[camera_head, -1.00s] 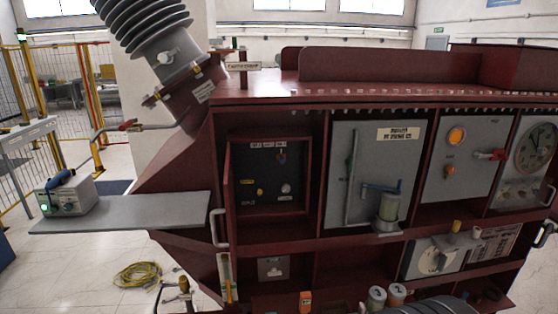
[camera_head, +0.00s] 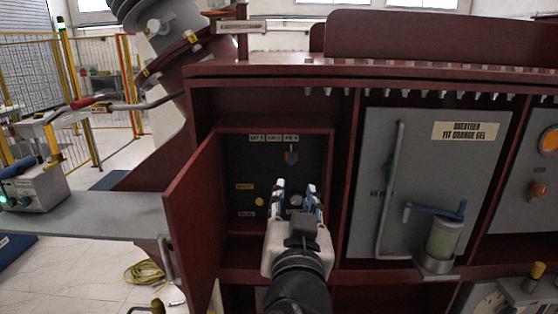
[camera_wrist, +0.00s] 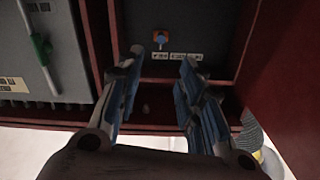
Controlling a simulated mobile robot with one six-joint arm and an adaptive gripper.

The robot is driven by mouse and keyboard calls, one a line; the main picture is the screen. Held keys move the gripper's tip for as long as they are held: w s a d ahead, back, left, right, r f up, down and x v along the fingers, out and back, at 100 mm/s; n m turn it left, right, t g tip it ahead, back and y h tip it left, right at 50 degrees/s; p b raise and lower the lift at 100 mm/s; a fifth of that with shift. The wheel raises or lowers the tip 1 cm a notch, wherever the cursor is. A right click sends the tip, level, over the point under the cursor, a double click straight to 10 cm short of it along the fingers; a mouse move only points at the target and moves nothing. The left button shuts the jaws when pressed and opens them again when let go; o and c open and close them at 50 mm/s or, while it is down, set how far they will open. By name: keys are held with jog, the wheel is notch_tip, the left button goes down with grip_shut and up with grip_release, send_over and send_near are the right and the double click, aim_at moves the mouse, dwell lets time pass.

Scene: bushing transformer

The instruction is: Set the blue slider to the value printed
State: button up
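A small blue piece with an orange-red part (camera_head: 291,157) sits on the dark back panel (camera_head: 245,172) of an open red compartment. It also shows in the wrist view (camera_wrist: 160,38). I cannot tell for sure that it is the slider. A row of white labels (camera_head: 272,138) is above it; their print is too small to read. My gripper (camera_head: 296,188) is in front of the panel, below and apart from the blue piece. Its blue-padded fingers are apart and empty, as the wrist view (camera_wrist: 161,58) shows. My gripper hides part of the lower panel.
The compartment's red door (camera_head: 195,200) stands open at the left, beside a grey shelf (camera_head: 110,215). At the right, a grey panel (camera_head: 372,235) carries a blue lever (camera_head: 435,209) and a glass cylinder (camera_head: 444,240). The compartment's red walls are close around my gripper.

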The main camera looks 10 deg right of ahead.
jog(key=p, duration=1.2)
send_near(291, 162)
jog(key=x, duration=0.2)
jog(key=p+x, duration=0.1)
jog(key=x, duration=0.7)
jog(key=shift+w, duration=0.2)
grip_shut()
